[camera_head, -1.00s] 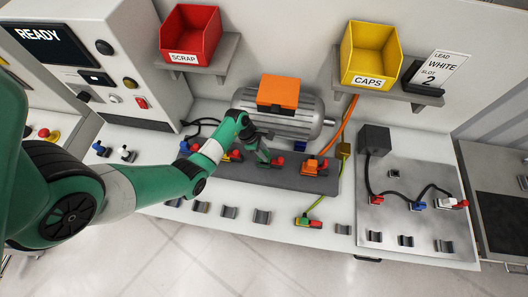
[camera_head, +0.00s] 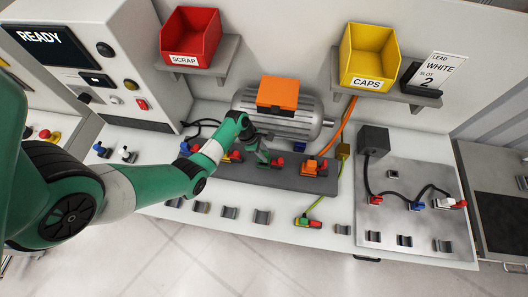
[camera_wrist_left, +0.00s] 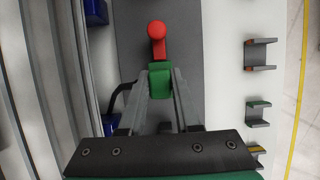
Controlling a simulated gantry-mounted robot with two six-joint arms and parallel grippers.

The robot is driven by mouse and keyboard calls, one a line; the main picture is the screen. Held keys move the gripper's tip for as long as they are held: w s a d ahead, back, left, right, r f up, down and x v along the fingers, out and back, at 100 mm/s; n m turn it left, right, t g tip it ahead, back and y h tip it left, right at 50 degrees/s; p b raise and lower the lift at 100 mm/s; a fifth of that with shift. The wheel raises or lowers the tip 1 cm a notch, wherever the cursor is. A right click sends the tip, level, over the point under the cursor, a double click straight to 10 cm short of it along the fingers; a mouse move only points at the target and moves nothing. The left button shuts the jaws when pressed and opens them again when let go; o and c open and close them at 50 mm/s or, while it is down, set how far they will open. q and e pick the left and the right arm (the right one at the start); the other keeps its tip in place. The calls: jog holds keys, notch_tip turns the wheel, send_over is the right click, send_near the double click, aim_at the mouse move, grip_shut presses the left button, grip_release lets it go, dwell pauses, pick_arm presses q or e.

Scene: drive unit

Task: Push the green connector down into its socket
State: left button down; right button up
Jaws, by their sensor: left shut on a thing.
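The green connector (camera_wrist_left: 159,80) is between the two fingers of my left gripper (camera_wrist_left: 160,88) in the left wrist view, and the fingers are shut on it. A red lever with a round knob (camera_wrist_left: 157,36) stands directly beyond it. In the head view my left gripper (camera_head: 264,156) is over the dark grey block (camera_head: 226,171) in front of the motor, just left of a red lever (camera_head: 280,162). The socket under the connector is hidden, and I cannot tell how deep the connector sits.
An orange connector (camera_head: 311,168) sits to the right on the same block. A green and red piece (camera_head: 307,222) with a yellow-green cable lies at the bench front. Several metal clips line the front edge. The motor (camera_head: 290,115) stands close behind.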

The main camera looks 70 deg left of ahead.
pick_arm(q)
jog(key=shift+f, duration=0.2)
jog(key=shift+f+b, duration=1.3)
jog(key=shift+f, duration=0.2)
jog(key=c, duration=0.5)
grip_release()
jog(key=shift+f, duration=0.1)
jog(key=p+v, duration=0.3)
jog(key=v, duration=0.2)
jog(key=w+p+v, duration=0.1)
jog(key=p+v, duration=0.1)
jog(key=v, duration=0.4)
jog(key=d+p+v, duration=0.1)
jog(key=p+v, duration=0.2)
jog(key=v, duration=0.2)
jog(key=shift+w+a+r+p, duration=0.1)
jog(key=shift+w+r+p, duration=0.1)
jog(key=shift+r+p, duration=0.25)
